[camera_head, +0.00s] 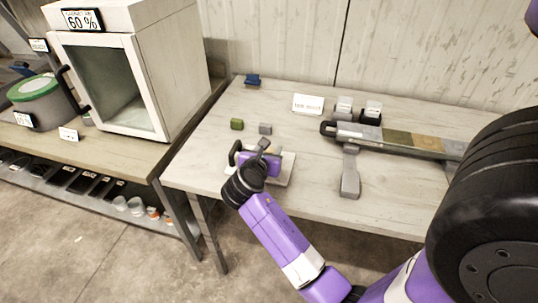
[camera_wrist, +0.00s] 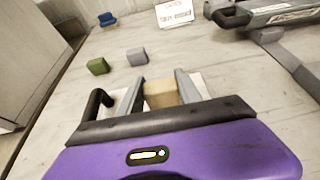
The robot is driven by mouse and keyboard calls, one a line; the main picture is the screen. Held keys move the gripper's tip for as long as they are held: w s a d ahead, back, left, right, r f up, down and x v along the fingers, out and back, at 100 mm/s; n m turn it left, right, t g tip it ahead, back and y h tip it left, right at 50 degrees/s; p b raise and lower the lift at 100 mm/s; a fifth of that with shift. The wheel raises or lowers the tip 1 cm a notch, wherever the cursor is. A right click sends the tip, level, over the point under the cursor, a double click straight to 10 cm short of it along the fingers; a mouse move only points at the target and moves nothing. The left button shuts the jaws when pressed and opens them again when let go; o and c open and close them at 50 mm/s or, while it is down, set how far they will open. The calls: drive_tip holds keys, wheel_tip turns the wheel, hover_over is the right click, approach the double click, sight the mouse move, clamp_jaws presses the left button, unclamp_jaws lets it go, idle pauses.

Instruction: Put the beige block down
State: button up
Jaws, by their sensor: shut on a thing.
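The beige block (camera_wrist: 160,94) sits between the two grey fingers of my gripper (camera_wrist: 158,94) in the wrist view. My gripper is shut on it. In the head view my gripper (camera_head: 268,150) is over the near left part of the table, and its own body mostly hides the block. A pale flat board (camera_head: 288,170) lies on the table under my gripper; its edge also shows beside the fingers in the wrist view. I cannot tell whether the block touches the board.
A green block (camera_head: 237,124) and a grey block (camera_head: 265,128) lie beyond my gripper. A blue item (camera_head: 253,80) and a white sign (camera_head: 308,104) are farther back. A long grey device (camera_head: 350,132) stands to the right. A white cabinet (camera_head: 150,85) stands on the left bench.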

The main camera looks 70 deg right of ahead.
drive_tip(key=shift+f, duration=0.85)
drive_tip(key=shift+f, duration=0.15)
drive_tip(key=o, duration=1.3)
drive_tip(key=shift+r, duration=0.2)
drive_tip(key=v, duration=1.2)
drive_tip(key=shift+f, duration=0.1)
